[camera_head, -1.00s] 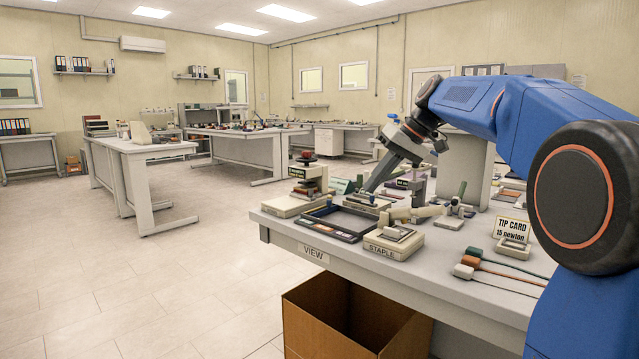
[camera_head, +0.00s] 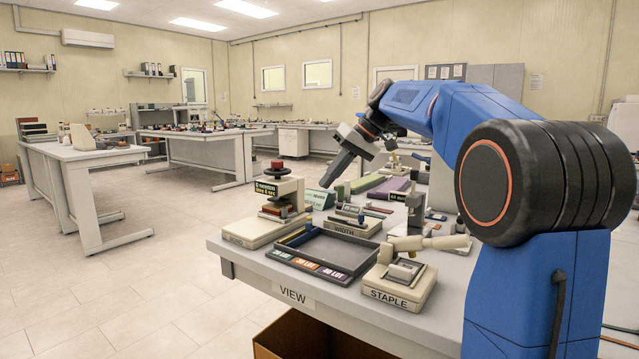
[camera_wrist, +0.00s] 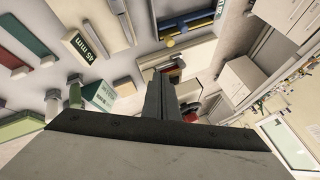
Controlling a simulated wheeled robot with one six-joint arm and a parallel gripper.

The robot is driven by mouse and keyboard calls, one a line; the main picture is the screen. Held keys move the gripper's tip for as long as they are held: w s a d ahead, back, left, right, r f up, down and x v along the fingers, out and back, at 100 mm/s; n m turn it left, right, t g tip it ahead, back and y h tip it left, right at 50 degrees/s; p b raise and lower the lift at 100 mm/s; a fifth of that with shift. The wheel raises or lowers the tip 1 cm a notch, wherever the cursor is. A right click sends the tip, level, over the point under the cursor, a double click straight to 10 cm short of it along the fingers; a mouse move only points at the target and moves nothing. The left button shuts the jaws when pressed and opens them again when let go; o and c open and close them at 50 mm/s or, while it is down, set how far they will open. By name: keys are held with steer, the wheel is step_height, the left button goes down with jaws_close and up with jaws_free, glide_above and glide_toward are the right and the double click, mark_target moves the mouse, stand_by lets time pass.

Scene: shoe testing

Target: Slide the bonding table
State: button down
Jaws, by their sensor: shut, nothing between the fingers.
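No part carries a readable label saying bonding table. A cream press (camera_head: 275,205) with a red knob and a black sign stands at the bench's left end, with a stacked red and tan piece on its base; I cannot tell whether this is the bonding table. My gripper (camera_head: 328,182) is shut and empty, pointing down and left above the bench, to the right of the press in the picture. It appears apart from everything. In the wrist view my shut fingers (camera_wrist: 160,98) stand in the middle and partly hide a device with red parts behind them.
A dark tray (camera_head: 345,262) with coloured labels lies at the bench's front, between the press and the STAPLE device (camera_head: 400,282). The WIDTH device (camera_head: 354,222) sits behind it. A green card (camera_head: 319,198) stands near my fingertips. An open cardboard box (camera_head: 300,340) is below.

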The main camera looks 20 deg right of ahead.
glide_toward(287, 217)
steer(key=w+d+f, duration=0.1)
steer(key=d+f, duration=0.1)
steer(key=f, duration=0.1)
steer(key=shift+w, duration=0.4)
steer(key=a, duration=0.3)
steer(key=shift+s+f, duration=0.1)
steer(key=shift+f, duration=0.15)
steer(key=shift+s+a, duration=0.1)
steer(key=shift+a, duration=0.5)
steer(key=s+a, duration=0.3)
steer(key=a, duration=0.2)
steer(key=s+a, duration=0.2)
steer(key=a, duration=0.1)
steer(key=shift+s, duration=0.35)
steer(key=shift+s+a, duration=0.15)
steer(key=shift+f, duration=0.1)
